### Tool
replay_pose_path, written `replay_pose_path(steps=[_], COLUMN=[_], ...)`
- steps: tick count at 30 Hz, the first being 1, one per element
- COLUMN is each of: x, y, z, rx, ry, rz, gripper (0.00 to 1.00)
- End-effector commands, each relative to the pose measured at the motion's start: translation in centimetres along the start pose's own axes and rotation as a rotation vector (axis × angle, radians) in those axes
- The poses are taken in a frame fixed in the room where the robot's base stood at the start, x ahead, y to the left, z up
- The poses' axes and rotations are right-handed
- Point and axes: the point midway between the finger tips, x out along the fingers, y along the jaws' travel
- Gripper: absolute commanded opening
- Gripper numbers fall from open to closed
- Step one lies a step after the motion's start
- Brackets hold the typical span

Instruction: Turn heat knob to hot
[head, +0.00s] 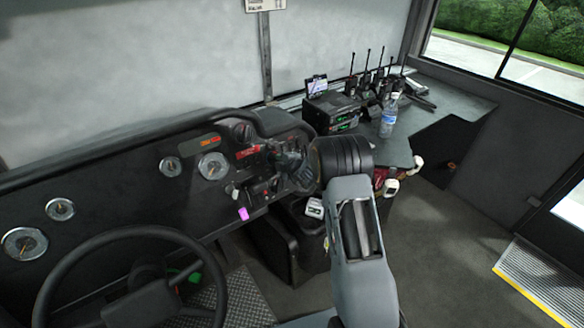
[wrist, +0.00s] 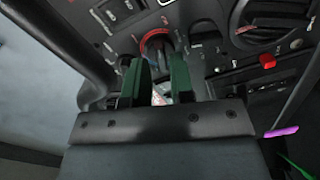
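The dashboard panel (head: 130,200) runs across the left of the head view. In the wrist view a round dark knob (wrist: 160,44) with a red arc around its upper left sits on the panel; I take it as the heat knob. My gripper (wrist: 156,68) points at it, its two green-lit fingers apart with a gap between them. The knob shows just beyond the fingertips, in line with the gap. I cannot tell whether the fingers touch it. In the head view my gripper (head: 290,168) is at the panel's right part and hides the knob there.
A round air vent (wrist: 275,20) and a red switch (wrist: 267,61) are right of the knob in the wrist view. A purple piece (head: 244,214) sticks out low on the panel. The steering wheel (head: 133,235) is at left. A bottle (head: 389,117) and radios stand on the right counter.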

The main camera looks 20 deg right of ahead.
Motion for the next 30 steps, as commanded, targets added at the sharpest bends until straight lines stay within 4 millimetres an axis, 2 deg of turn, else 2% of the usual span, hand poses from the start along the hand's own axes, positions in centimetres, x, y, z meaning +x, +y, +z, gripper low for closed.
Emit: replay_pose_path(steps=[9, 15, 21, 30], x=[-6.6, -9.6, -11.0, -11.3], y=[0.1, 0.0, 0.0, 0.0], z=[0.0, 0.1, 0.0, 0.0], rx=[0.0, 0.001, 0.001, 0.001], ry=[-0.001, -0.001, -0.001, 0.0], rz=[0.002, 0.001, 0.0, 0.0], gripper=[0.22, 0.22, 0.22, 0.22])
